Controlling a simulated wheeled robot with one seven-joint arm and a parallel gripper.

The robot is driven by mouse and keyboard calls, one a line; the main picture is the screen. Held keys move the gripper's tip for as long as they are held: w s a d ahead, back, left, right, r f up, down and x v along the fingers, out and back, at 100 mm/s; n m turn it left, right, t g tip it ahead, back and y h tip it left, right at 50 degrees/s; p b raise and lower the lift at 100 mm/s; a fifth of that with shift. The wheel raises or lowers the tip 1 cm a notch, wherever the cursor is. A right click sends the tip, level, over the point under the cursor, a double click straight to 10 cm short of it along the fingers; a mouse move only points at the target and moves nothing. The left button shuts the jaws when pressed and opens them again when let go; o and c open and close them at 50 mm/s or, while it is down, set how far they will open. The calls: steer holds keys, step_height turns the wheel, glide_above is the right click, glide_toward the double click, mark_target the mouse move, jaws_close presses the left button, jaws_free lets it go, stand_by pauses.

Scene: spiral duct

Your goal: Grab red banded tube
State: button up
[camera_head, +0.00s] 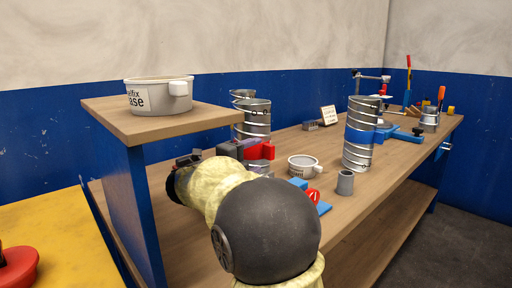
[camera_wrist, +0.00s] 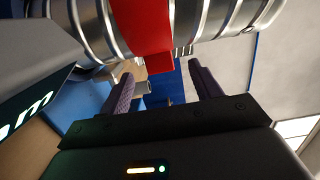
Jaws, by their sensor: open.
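The red banded tube (camera_head: 256,118) is a ribbed silver duct standing on the workbench. Its red band (camera_head: 262,150) shows beside my gripper (camera_head: 238,150), which covers part of the tube. In the wrist view the tube (camera_wrist: 205,18) crosses the top, with the red band (camera_wrist: 148,25) and its projecting red block (camera_wrist: 159,62) near the middle. My gripper (camera_wrist: 162,82) has its two dark fingers spread apart, with the red block in line with the gap between them. I cannot tell whether the fingers touch the tube.
A blue-banded tube (camera_head: 359,135) stands further right on the workbench (camera_head: 385,178). A white strap-like ring (camera_head: 304,166), a small grey cylinder (camera_head: 345,183) and blue-and-red tools (camera_head: 315,196) lie between. A raised shelf (camera_head: 205,119) with a labelled white pot (camera_head: 158,95) stands left.

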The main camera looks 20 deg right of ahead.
mark_target(266, 151)
steer(key=b+x, duration=0.1)
steer(key=x, duration=0.4)
steer(key=shift+d+f, duration=0.1)
steer(key=shift+f, duration=0.05)
stand_by(0.4)
jaws_close()
steer(key=shift+r, duration=0.25)
